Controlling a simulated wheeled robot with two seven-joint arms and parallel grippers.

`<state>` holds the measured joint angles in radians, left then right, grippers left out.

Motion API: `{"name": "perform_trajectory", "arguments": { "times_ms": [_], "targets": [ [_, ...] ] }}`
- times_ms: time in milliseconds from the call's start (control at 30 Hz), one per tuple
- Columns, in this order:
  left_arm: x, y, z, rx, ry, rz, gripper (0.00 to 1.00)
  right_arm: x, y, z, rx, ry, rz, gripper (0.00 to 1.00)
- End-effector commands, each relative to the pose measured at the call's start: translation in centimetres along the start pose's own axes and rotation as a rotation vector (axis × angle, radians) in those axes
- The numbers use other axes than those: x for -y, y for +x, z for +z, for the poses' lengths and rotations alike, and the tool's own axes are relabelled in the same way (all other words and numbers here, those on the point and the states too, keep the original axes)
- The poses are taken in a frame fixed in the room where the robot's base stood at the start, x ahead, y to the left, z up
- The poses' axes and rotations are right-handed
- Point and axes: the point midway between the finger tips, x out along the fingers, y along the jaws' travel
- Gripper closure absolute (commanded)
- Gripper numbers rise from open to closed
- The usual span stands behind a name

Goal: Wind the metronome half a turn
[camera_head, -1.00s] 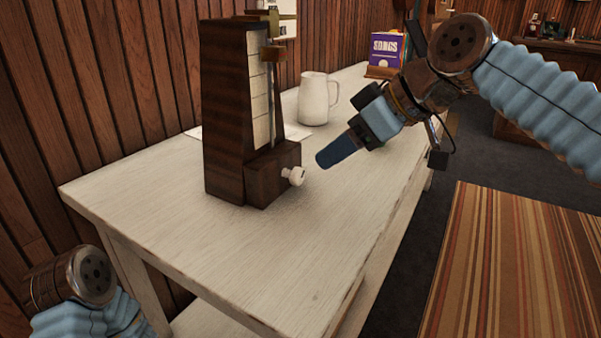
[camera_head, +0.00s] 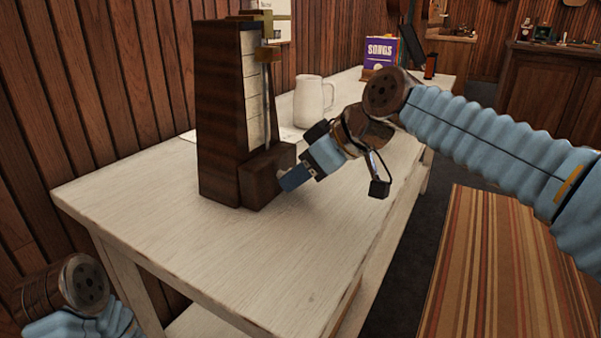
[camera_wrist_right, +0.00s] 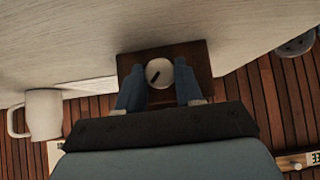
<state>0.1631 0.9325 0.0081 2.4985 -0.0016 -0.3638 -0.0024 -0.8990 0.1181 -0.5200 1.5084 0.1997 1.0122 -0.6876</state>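The metronome (camera_head: 218,110) is a tall dark wooden body with a pale scale and a brass pendulum rod, upright on the pale table.
A white pitcher (camera_head: 313,103) stands behind my right gripper on the table (camera_head: 190,240). A purple songs book (camera_head: 381,54) stands farther back. The table's near part is clear. A wood-panelled wall runs close behind the metronome.

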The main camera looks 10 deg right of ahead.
Motion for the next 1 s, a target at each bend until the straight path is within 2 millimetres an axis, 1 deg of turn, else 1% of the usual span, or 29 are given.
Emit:
{"name": "perform_trajectory", "arguments": {
  "times_ms": [33,167,200,367,567,800,1000],
  "targets": [
    [0.0,0.0,0.0,0.000,0.000,0.000,0.46,0.0,0.0,0.0,0.000,0.000,0.000,0.73],
    [0.0,0.0,0.0,0.000,0.000,0.000,0.46,0.0,0.0,0.0,0.000,0.000,-0.001,0.93],
    [0.0,0.0,0.0,0.000,0.000,0.000,0.46,0.0,0.0,0.0,0.000,0.000,-0.001,0.95],
    [-0.1,-0.2,0.0,0.001,0.000,0.000,0.46,0.0,-0.1,-0.1,0.001,0.009,-0.009,0.95],
    [-0.6,-0.9,0.1,0.005,0.003,0.004,0.46,-0.2,-0.2,-0.1,0.001,0.061,-0.060,0.95],
    [-1.5,-2.1,0.4,0.012,0.010,0.010,0.46,-0.6,-0.2,-0.1,0.003,0.183,-0.178,0.95],
    [-2.0,-2.7,0.6,0.016,0.014,0.014,0.46,-0.7,-0.1,0.0,0.001,0.288,-0.283,0.95]
  ]
}}
